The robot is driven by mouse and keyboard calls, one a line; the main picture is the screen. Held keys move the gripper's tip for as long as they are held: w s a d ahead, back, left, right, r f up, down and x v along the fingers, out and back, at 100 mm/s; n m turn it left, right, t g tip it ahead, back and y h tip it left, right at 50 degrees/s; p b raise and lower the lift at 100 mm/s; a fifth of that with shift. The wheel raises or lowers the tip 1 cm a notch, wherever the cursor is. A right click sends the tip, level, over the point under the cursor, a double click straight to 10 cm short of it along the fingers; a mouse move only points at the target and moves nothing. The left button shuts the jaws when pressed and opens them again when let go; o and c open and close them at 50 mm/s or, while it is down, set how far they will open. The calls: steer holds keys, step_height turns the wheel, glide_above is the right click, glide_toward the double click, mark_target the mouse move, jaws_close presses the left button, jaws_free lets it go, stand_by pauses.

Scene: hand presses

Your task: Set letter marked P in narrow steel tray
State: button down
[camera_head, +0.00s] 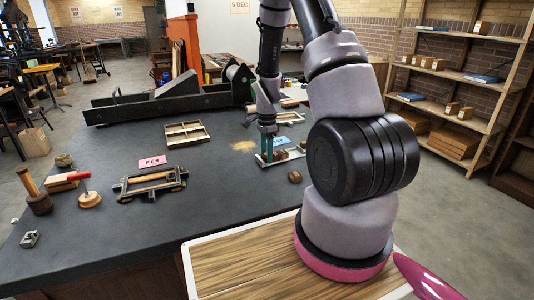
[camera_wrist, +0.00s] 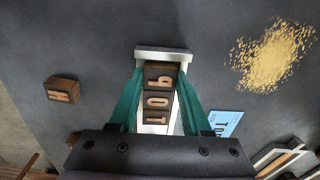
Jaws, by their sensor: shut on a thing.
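The narrow steel tray (camera_wrist: 165,54) lies on the dark bench under my gripper; it also shows in the head view (camera_head: 292,158). My gripper (camera_wrist: 163,76) has its green fingers shut on the dark block marked P (camera_wrist: 161,70), at the tray's far end in the wrist view. The O block (camera_wrist: 157,99) and another letter block (camera_wrist: 152,115), apparently T, stand in line behind it. The P block is over or in the tray, close to the O; I cannot tell whether it touches the tray floor. In the head view my gripper (camera_head: 267,153) partly hides it.
A loose letter block (camera_wrist: 62,91) lies on the bench left of the tray in the wrist view. A blue card (camera_wrist: 225,122) and a sawdust-like patch (camera_wrist: 272,54) lie right. In the head view, a pink card (camera_head: 152,162), wooden frame (camera_head: 186,134) and clamp-like frame (camera_head: 150,184) stand left.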

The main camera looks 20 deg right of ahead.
steer(key=shift+c, duration=1.8)
jaws_free()
steer(key=shift+s+a+f, duration=0.1)
steer(key=shift+s+f, duration=0.35)
steer(key=shift+f, duration=0.15)
step_height(320, 180, up, 13)
steer(key=s+a+r+n+t+y, duration=0.1)
steer(key=s+a+r+n+t, duration=0.2)
steer(key=r, duration=0.6)
steer(key=s+a+r+n, duration=0.1)
steer(key=s+r+n, duration=0.3)
steer(key=r, duration=0.5)
steer(key=s+a+r+n+t, duration=0.2)
steer(key=s+r+n, duration=0.1)
steer(key=s, duration=0.4)
steer(key=s+a+r+n+t+y, duration=0.1)
steer(key=s+a+r+n+t, duration=0.1)
steer(key=s+r, duration=0.3)
steer(key=shift+s+r+n, duration=0.35)
steer(key=shift+s+n, duration=0.35)
steer(key=shift+s, duration=0.25)
